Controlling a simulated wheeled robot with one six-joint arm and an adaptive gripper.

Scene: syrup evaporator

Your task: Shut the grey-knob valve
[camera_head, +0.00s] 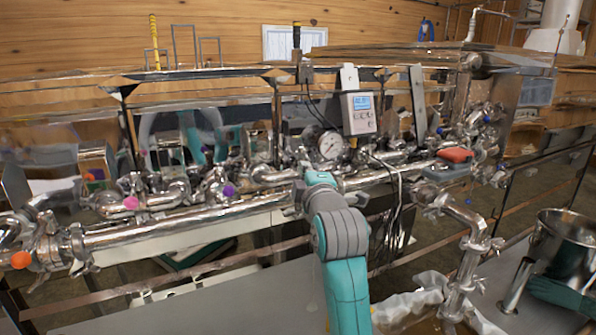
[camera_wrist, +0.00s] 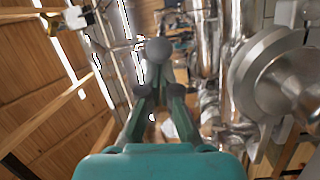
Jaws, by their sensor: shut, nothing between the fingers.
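In the wrist view, my gripper (camera_wrist: 159,78) is shut, its dark fingers drawn together with nothing between them. A round grey knob (camera_wrist: 158,50) shows just beyond the fingertips. It lies very close to them; I cannot tell whether they touch. The valve body under the knob is mostly hidden by the fingers. In the head view, my teal and grey arm reaches up to the steel pipework in the middle, and its own links hide the gripper there. I cannot make out the grey knob in that view.
A long steel pipe (camera_head: 150,231) runs across the front. Purple (camera_head: 229,190), pink (camera_head: 131,203) and orange (camera_head: 21,260) knobs sit left of my arm. A dial gauge (camera_head: 331,145) and a grey controller box (camera_head: 359,113) stand behind it. A steel pot (camera_head: 566,245) is at right.

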